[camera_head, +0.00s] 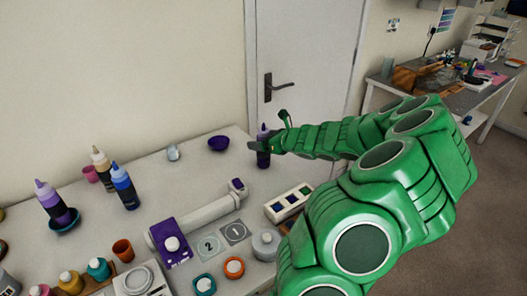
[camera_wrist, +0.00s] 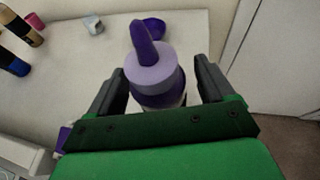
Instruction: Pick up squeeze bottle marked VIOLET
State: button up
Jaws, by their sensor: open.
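A violet squeeze bottle (camera_head: 263,157) with a lavender cap stands near the far right edge of the table, by the door. Its lettering cannot be read. My gripper (camera_wrist: 158,75) is open around this bottle, with one finger on each side. In the wrist view, the cap and dark violet nozzle of the bottle (camera_wrist: 153,72) rise between the fingers, with a gap showing at each side. In the head view, my gripper partly hides the bottle.
A purple bowl (camera_head: 218,143) stands just behind and left of the gripper. A white tray with dark squares (camera_head: 288,203) lies in front of it. A blue bottle (camera_head: 124,186), a beige bottle (camera_head: 101,163) and a small clear cup (camera_head: 173,152) stand further left. The door (camera_head: 300,60) is behind.

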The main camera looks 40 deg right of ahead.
jog(key=shift+w+a+f, duration=0.15)
jog(key=shift+w+f, duration=0.1)
jog(key=shift+w, duration=0.2)
jog(key=c, duration=1.2)
jog(key=shift+r, duration=0.15)
